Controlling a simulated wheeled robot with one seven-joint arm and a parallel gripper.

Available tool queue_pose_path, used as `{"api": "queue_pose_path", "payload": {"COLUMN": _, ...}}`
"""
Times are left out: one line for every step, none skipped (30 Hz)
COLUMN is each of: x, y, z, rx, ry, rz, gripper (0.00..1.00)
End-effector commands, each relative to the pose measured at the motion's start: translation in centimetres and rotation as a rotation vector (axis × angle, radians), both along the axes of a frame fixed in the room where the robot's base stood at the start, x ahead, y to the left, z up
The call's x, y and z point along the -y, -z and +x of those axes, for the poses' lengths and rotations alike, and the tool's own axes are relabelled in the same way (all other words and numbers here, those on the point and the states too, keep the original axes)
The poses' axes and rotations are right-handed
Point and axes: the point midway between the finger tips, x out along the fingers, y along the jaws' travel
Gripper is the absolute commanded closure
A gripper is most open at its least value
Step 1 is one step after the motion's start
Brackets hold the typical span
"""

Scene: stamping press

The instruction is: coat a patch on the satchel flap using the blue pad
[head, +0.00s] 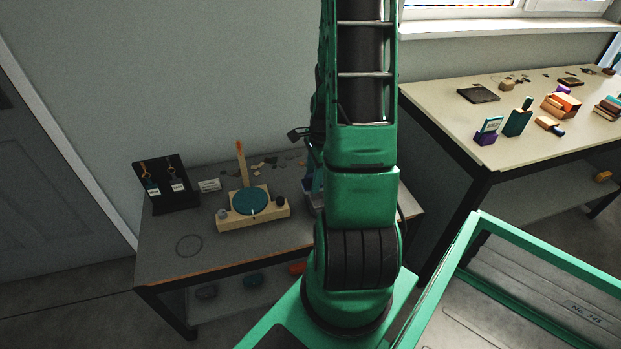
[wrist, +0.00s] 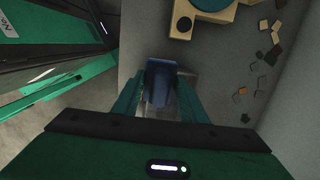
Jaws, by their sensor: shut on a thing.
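My gripper (wrist: 160,98) is in the wrist view with a finger on each side of a blue block (wrist: 161,76), apparently the blue pad, and is shut on it. The block is over the grey bench, above or beside a paler grey plate or holder; I cannot tell whether they touch. In the head view my arm hides the gripper; a bit of dark blue shows at the arm's left edge. I cannot make out a satchel flap for certain.
A pale wooden stand (head: 233,218) with a teal disc (head: 251,201) is on the grey bench (head: 160,262). A black display board (head: 172,183) is left of it. Small scraps (wrist: 262,62) lie right of the gripper. A pale table (head: 440,97) with several goods is at right.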

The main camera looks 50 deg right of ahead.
Motion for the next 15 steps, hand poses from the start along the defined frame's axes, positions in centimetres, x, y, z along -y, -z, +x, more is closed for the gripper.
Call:
{"api": "queue_pose_path", "payload": {"x": 0.0, "y": 0.3, "z": 0.0, "rx": -0.002, "ry": 0.0, "rz": 0.001, "gripper": 0.79}}
{"api": "queue_pose_path", "payload": {"x": 0.0, "y": 0.5, "z": 0.0, "rx": -0.002, "ry": 0.0, "rz": 0.001, "gripper": 0.79}}
{"api": "queue_pose_path", "payload": {"x": 0.0, "y": 0.7, "z": 0.0, "rx": -0.002, "ry": 0.0, "rz": 0.001, "gripper": 0.79}}
{"api": "queue_pose_path", "payload": {"x": 0.0, "y": 1.0, "z": 0.0, "rx": -0.002, "ry": 0.0, "rz": 0.001, "gripper": 0.79}}
{"api": "queue_pose_path", "payload": {"x": 0.0, "y": 1.2, "z": 0.0, "rx": -0.002, "ry": -0.001, "rz": 0.001, "gripper": 0.79}}
{"api": "queue_pose_path", "payload": {"x": 0.0, "y": 1.5, "z": -0.1, "rx": -0.002, "ry": -0.001, "rz": 0.002, "gripper": 0.79}}
{"api": "queue_pose_path", "payload": {"x": 0.0, "y": 1.8, "z": -0.1, "rx": -0.002, "ry": -0.001, "rz": 0.002, "gripper": 0.79}}
{"api": "queue_pose_path", "payload": {"x": 0.0, "y": 2.1, "z": -0.1, "rx": -0.002, "ry": -0.001, "rz": 0.002, "gripper": 0.79}}
{"api": "queue_pose_path", "payload": {"x": 0.0, "y": 2.4, "z": -0.1, "rx": -0.002, "ry": -0.001, "rz": 0.002, "gripper": 0.79}}
{"api": "queue_pose_path", "payload": {"x": 0.0, "y": 2.7, "z": -0.1, "rx": -0.002, "ry": -0.001, "rz": 0.002, "gripper": 0.79}}
{"api": "queue_pose_path", "payload": {"x": 0.0, "y": 3.0, "z": -0.1, "rx": -0.002, "ry": -0.001, "rz": 0.002, "gripper": 0.79}}
{"api": "queue_pose_path", "payload": {"x": 0.0, "y": 3.4, "z": -0.1, "rx": -0.003, "ry": -0.001, "rz": 0.001, "gripper": 0.79}}
{"api": "queue_pose_path", "payload": {"x": 0.1, "y": 3.6, "z": -0.1, "rx": -0.002, "ry": -0.002, "rz": 0.0, "gripper": 0.79}}
{"api": "queue_pose_path", "payload": {"x": 0.1, "y": 3.9, "z": -0.1, "rx": -0.003, "ry": -0.002, "rz": 0.001, "gripper": 0.79}}
{"api": "queue_pose_path", "payload": {"x": 0.0, "y": 4.3, "z": -0.1, "rx": -0.002, "ry": -0.002, "rz": 0.001, "gripper": 0.79}}
